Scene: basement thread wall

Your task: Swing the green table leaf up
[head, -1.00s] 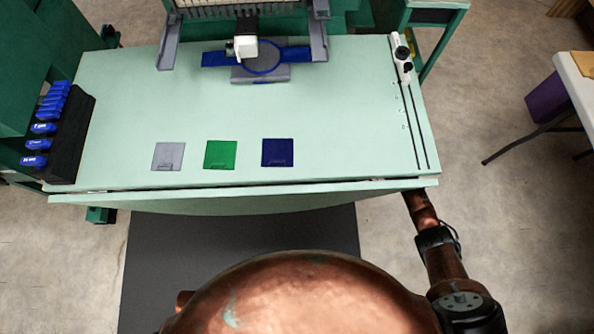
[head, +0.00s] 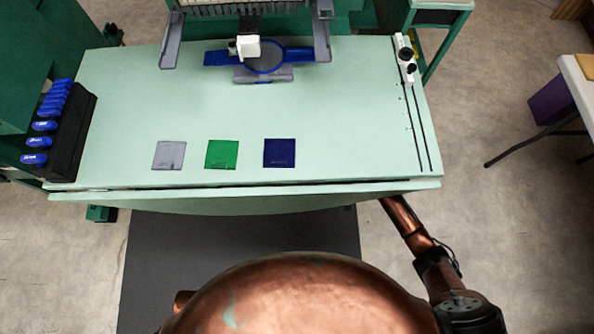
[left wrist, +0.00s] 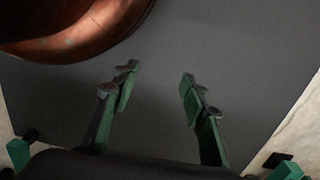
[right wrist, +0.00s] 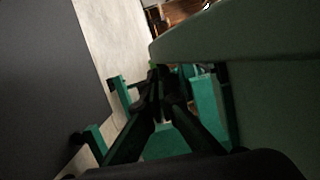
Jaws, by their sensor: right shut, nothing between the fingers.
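The pale green table leaf (head: 260,203) hangs along the near edge of the pale green table, with a dark seam between them. It slopes down toward me in the head view. In the right wrist view the leaf (right wrist: 260,45) fills the upper right, close to my right gripper (right wrist: 158,78), which is shut and empty beside and below it. In the head view the right arm reaches under the leaf's right end, and its gripper is hidden there. My left gripper (left wrist: 157,72) is open and empty above the dark mat, and it does not show in the head view.
On the table (head: 340,110) lie a grey square (head: 169,155), a green square (head: 222,154) and a navy square (head: 279,153). A dark rack (head: 72,140) of blue-handled items stands at left. An embroidery machine with a blue hoop (head: 264,57) is at the back. A dark mat (head: 240,255) covers the floor.

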